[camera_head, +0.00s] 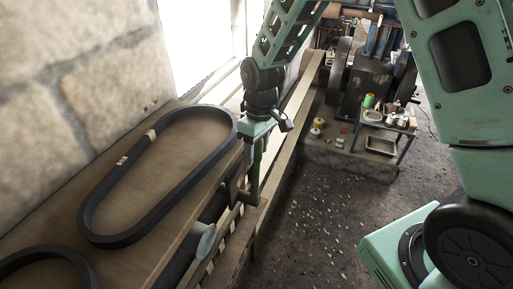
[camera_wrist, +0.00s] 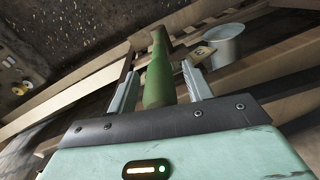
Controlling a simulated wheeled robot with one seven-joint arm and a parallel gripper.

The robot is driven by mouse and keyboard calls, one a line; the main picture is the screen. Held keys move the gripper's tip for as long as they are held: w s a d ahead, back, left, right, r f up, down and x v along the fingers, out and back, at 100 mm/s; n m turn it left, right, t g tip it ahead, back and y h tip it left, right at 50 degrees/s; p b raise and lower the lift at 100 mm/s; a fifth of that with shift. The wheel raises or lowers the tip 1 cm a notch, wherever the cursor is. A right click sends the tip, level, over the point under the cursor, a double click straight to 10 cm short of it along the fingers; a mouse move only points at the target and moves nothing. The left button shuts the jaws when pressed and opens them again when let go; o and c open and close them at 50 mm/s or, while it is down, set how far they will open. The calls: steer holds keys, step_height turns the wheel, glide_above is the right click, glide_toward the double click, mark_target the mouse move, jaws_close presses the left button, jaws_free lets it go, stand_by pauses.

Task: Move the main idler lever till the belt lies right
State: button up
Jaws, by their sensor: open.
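A green rounded handle (camera_wrist: 157,72) stands between the two pale fingers of my gripper (camera_wrist: 160,62) in the wrist view. The fingers are open, one on each side, and a gap shows beside the handle. It may be the grip of the main idler lever; its far end is hard to make out. In the head view my gripper (camera_head: 256,165) points down at the bench's front edge. A black belt loop (camera_head: 228,124) with pale marks lies on the bench top, left of my gripper. Whether it is the lever's belt, I cannot tell.
The wooden bench (camera_head: 160,185) runs along a stone wall. A second black loop (camera_head: 60,250) lies at lower left. A pale round piece (camera_head: 204,241) sits at the bench front. A small table (camera_head: 382,145) with cans stands at the back right. The dark floor (camera_head: 320,225) is mostly clear.

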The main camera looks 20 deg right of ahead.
steer(key=shift+f, duration=0.45)
steer(key=shift+c, duration=0.2)
jaws_close()
steer(key=shift+t+h, duration=0.8)
steer(key=s+a+b, duration=0.2)
steer(key=s+a, duration=0.1)
steer(key=shift+b, duration=0.3)
steer(key=shift+o, duration=0.2)
jaws_free()
steer(key=shift+r, duration=0.15)
step_height(320, 180, up, 17)
steer(key=s+a+b, duration=0.1)
steer(key=b, duration=0.2)
steer(key=shift+s, duration=0.25)
